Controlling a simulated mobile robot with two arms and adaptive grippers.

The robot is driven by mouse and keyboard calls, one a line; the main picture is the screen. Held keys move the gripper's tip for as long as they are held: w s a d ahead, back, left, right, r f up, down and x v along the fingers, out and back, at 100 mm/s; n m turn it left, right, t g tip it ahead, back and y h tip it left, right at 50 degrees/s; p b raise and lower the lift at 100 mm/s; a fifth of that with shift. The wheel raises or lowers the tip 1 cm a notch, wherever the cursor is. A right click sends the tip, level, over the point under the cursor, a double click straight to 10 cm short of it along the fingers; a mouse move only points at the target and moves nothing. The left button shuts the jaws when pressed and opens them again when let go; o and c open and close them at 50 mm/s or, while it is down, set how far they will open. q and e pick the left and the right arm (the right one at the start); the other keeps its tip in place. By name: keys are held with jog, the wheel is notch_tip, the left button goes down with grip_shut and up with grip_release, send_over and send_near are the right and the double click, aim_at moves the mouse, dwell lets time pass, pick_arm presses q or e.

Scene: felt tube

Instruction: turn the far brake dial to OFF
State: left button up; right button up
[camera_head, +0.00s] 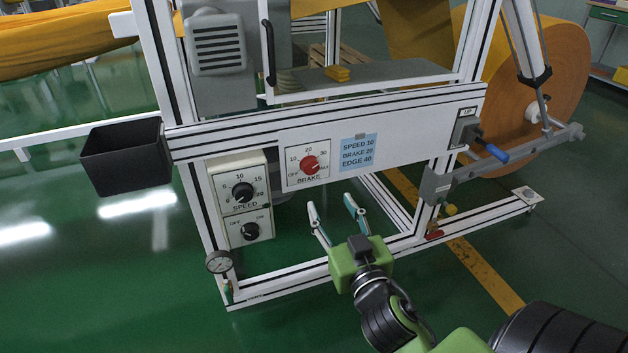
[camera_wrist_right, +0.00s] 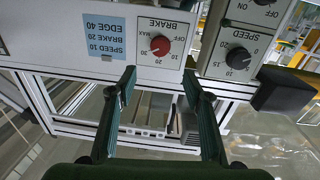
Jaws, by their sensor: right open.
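The red brake dial (camera_head: 310,165) sits on a white plate marked BRAKE on the machine's front rail, with OFF at its lower left and MAX at its lower right. It is the only brake dial I see; its pointer is too small to read surely. In the right wrist view, the dial (camera_wrist_right: 160,45) appears upside down, just beyond the gap between my fingertips. My right gripper (camera_head: 331,202) is open and empty, with its teal fingers below the dial plate in the head view and apart from it. My left gripper is not in view.
A black SPEED knob (camera_head: 242,192) and an OFF/ON switch (camera_head: 250,231) are left of the dial. A black bin (camera_head: 126,158) hangs further left, and a gauge (camera_head: 219,262) sits low. A blue-handled lever (camera_head: 492,152) juts out at right. A blue note (camera_head: 358,152) reads BRAKE 20.

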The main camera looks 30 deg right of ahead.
aim_at(312, 169)
jog(key=b+x, duration=0.2)
jog(key=x, duration=1.1)
jog(key=shift+w, duration=0.1)
jog(key=c, duration=1.1)
